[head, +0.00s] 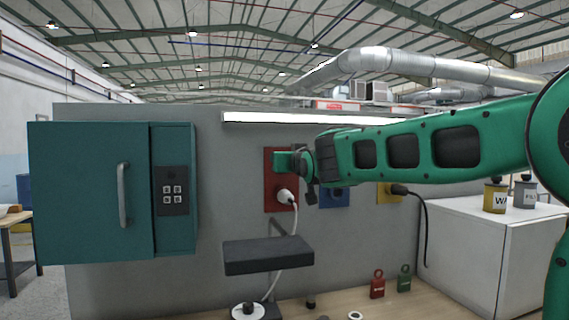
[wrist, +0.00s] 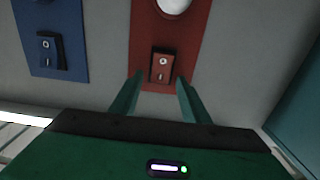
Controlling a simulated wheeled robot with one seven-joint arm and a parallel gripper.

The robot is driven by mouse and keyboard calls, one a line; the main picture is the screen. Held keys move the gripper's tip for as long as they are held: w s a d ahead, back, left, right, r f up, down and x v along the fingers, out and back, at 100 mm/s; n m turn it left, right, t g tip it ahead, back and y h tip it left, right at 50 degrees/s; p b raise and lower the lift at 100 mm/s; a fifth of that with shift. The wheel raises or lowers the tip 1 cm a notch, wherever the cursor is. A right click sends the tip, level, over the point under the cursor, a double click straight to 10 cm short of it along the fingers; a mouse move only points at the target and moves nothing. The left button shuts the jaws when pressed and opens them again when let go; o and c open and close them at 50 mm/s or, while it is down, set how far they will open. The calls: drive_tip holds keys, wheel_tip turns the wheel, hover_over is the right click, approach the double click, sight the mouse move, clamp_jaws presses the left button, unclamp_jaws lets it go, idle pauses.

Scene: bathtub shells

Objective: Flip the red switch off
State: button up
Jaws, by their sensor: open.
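The red switch (wrist: 162,66) is a small rocker low on the red panel (wrist: 190,25) in the wrist view. In that view my gripper (wrist: 159,77) is open, with one green finger on each side of the switch. The gap between the fingers is empty, and I cannot tell whether they touch the panel. In the head view the red panel (head: 270,195) is on the grey wall, and my gripper is in front of its upper part, hiding the switch. A white plug (head: 286,196) sits in the panel below the gripper.
A blue panel (wrist: 70,20) with a dark switch (wrist: 50,50) is beside the red one. A yellow panel (head: 383,195) holds a black plug (head: 399,190). A dark shelf (head: 268,254) juts out below the red panel.

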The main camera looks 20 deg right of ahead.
drive_tip(key=c, duration=1.1)
drive_tip(key=shift+o, duration=0.2)
drive_tip(key=shift+s+f+t, duration=0.1)
drive_tip(key=shift+f+t, duration=0.15)
drive_tip(key=shift+t, duration=0.55)
drive_tip(key=shift+s+f+t, duration=0.1)
drive_tip(key=shift+f+t, duration=0.15)
drive_tip(key=shift+t, duration=0.55)
drive_tip(key=o, duration=1.1)
drive_tip(key=shift+c, duration=0.2)
drive_tip(key=v, duration=1)
drive_tip(key=shift+s+f, duration=0.2)
drive_tip(key=shift+s, duration=0.1)
